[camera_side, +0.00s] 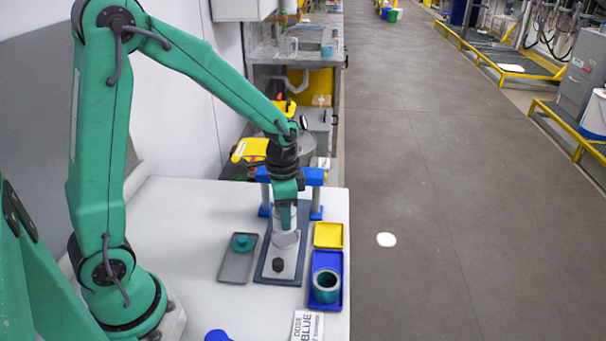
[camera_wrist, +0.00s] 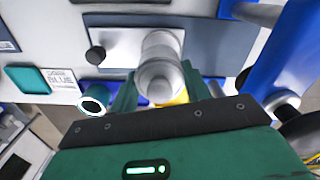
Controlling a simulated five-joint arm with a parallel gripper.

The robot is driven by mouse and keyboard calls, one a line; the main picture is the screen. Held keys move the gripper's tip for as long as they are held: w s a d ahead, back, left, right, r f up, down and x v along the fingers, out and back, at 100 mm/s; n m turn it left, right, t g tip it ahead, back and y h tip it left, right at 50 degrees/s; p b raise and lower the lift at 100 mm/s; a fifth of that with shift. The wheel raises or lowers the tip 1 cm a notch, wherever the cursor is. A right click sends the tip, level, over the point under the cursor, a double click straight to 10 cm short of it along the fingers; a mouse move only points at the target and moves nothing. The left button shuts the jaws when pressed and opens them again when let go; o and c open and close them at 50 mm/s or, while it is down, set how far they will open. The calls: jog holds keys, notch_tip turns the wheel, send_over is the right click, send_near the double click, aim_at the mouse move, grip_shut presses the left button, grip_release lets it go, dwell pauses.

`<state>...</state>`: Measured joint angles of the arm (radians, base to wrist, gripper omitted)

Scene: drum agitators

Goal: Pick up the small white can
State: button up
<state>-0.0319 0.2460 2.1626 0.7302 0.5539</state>
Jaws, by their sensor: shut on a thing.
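The small white can (camera_side: 285,239) is a pale cylinder above the light plate of a dark blue-grey base (camera_side: 266,272) in the side view. My gripper (camera_side: 286,213) comes down from above and its fingers are closed around the can's upper part. In the wrist view the can (camera_wrist: 160,62) lies between the two green fingers of my gripper (camera_wrist: 160,92). The fingers hide part of its sides. I cannot tell whether its bottom touches the plate.
A blue frame (camera_side: 317,203) stands close behind the can. A black knob (camera_side: 278,265) is in front. A grey tray (camera_side: 236,269) with a teal piece is left; a blue tray (camera_side: 326,303) with a teal cup (camera_side: 325,281) and a yellow tray (camera_side: 328,236) are right. A "BLUE" card (camera_side: 307,326) lies at the front.

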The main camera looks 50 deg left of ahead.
jog(key=s+d+r, duration=0.5)
jog(key=d+r, duration=0.1)
jog(key=d, duration=0.4)
jog(key=shift+s+r, duration=0.25)
jog(key=shift+r, duration=0.1)
jog(key=shift+w+f, duration=0.1)
jog(key=shift+w, duration=0.45)
jog(key=w+a+f, duration=0.1)
jog(key=w, duration=0.3)
jog(key=w+a+f, duration=0.2)
jog(key=w, duration=0.2)
jog(key=w+a+f, duration=0.1)
jog(key=w, duration=0.4)
jog(key=shift+a+f, duration=0.15)
jog(key=shift+a, duration=0.05)
jog(key=shift+w+a+f, duration=0.25)
jog(key=shift+w, duration=0.3)
jog(key=shift+f, duration=0.15)
jog(key=shift+f, duration=2.85)
jog(key=shift+f, duration=0.45)
